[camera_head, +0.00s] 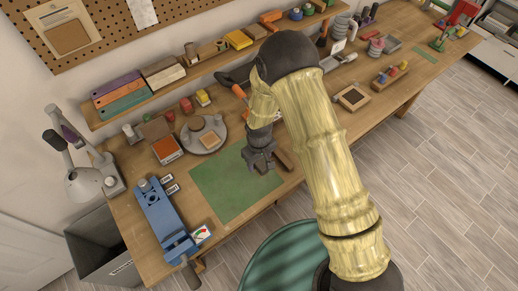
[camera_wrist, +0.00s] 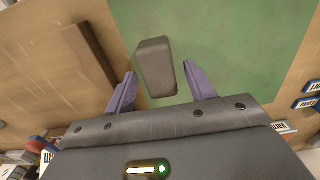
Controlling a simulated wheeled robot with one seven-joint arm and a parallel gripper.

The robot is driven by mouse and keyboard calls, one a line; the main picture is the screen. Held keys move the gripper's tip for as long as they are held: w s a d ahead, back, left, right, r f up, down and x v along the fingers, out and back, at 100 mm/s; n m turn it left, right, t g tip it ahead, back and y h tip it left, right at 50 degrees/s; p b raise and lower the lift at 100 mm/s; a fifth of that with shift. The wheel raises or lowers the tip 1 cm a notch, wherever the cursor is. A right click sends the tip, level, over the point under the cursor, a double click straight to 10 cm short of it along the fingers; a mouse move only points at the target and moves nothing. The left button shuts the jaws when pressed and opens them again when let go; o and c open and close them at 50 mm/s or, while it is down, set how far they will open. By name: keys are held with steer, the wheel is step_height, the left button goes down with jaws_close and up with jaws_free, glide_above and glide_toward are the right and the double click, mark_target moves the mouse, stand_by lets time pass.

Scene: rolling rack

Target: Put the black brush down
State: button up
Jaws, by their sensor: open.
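My gripper (camera_head: 262,163) is over the right part of the green mat (camera_head: 215,190) on the wooden bench. In the wrist view my gripper (camera_wrist: 160,72) has its two purple fingers spread. A dark grey block-like thing (camera_wrist: 154,66), which looks like the black brush, lies between and just beyond the fingertips, over the mat's edge area. A gap shows at the right finger; contact at the left is hard to tell. In the head view my gripper hides the brush.
A brown bar (camera_wrist: 92,58) lies left of the brush in the wrist view; it also shows beside my gripper (camera_head: 285,160). A blue vise (camera_head: 160,212) stands left of the mat. A round grey tray (camera_head: 205,145) is behind it. Much of the mat is clear.

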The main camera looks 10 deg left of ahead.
mark_target(261, 162)
step_height(261, 162, up, 10)
steer(key=b, duration=0.3)
steer(key=shift+f, duration=0.25)
stand_by(0.6)
steer(key=d+r+m+t, duration=0.1)
steer(key=d+r+m, duration=0.1)
steer(key=d+r, duration=0.3)
steer(key=d+r+m, duration=0.2)
steer(key=d+r, duration=0.1)
steer(key=d, duration=0.5)
steer(key=s+d+r+m, duration=0.2)
steer(key=s+d+m, duration=0.1)
steer(key=d, duration=0.3)
steer(key=s+d+r+m+t, duration=0.1)
steer(key=s+d+r+m, duration=0.2)
steer(key=d, duration=0.4)
steer(key=shift+s+r+t, duration=0.3)
steer(key=shift+s+r, duration=0.05)
steer(key=shift+s, duration=0.45)
steer(key=shift+d, duration=0.1)
steer(key=shift+s+b+x, duration=0.2)
steer(key=shift+b+x, duration=0.75)
steer(key=shift+b, duration=0.05)
